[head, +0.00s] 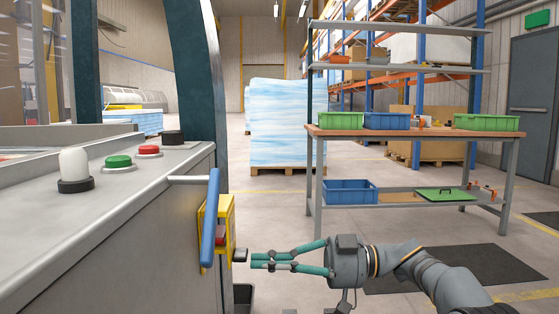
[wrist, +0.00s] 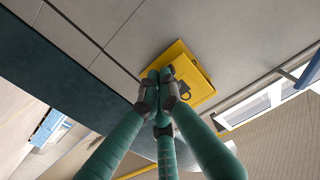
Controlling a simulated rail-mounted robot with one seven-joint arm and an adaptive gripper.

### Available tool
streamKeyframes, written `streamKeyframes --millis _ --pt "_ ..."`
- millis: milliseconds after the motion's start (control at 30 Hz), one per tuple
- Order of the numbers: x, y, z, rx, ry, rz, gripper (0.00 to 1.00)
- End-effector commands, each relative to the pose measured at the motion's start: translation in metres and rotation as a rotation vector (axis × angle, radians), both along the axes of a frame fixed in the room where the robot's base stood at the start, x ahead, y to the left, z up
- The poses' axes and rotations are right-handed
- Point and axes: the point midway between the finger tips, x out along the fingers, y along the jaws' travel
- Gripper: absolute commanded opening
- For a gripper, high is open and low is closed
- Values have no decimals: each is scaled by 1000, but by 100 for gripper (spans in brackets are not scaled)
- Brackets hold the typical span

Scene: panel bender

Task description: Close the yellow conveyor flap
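The yellow flap (head: 227,214) is on the side of the grey machine, at its right end in the head view, partly behind a blue bar. In the wrist view the yellow panel (wrist: 196,88) has a dark padlock-like mark and lies just beyond my fingertips. I cannot tell from these frames how far it stands open. In the wrist view the fingertips (wrist: 158,78) overlap the panel's left part; contact cannot be told.
The blue bar (head: 210,218) on a grey bracket projects beside the flap. The machine top (head: 120,190) carries green, red, black and white controls. A shelf unit with a wooden top (head: 345,131) and bins stands behind my arm. Open floor (head: 270,215) lies between.

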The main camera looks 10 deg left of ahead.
Motion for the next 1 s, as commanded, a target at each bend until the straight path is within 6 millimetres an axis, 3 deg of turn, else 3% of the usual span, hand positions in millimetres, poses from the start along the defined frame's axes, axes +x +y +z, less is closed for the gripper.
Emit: streamKeyframes --millis 233,433,733,1000 --pt "3 -8 -2 1 -2 0 0" --pt "10 -40 -6 -2 3 6 0" --pt "22 -84 -51 -1 5 8 0" --pt "26 -100 -70 0 1 11 0"
